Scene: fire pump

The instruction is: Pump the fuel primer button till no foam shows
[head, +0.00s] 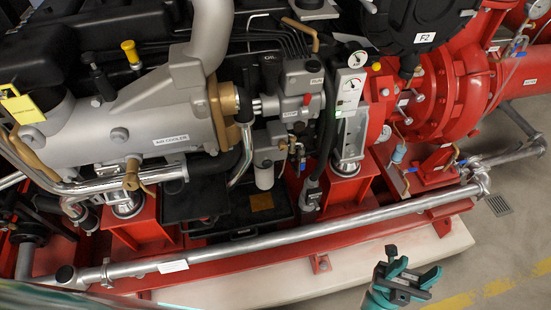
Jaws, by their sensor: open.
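A grey fuel block (299,92) sits in the middle of the engine in the head view, with a small dark red round part (307,99) on its face. I cannot tell for sure whether that part is the primer button. A smaller grey housing with a pale filter cup (264,176) hangs below it. No foam can be made out at this size. My gripper (411,267), teal with black fingers, is at the bottom right, in front of the pump's base. It is open and empty, well apart from the fuel block.
A silver pipe (300,226) runs across the front of the red base frame. A gauge panel (350,95) and a black hose stand right of the fuel block. The grey air cooler (150,130) fills the left. Grey floor (490,255) is clear at the lower right.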

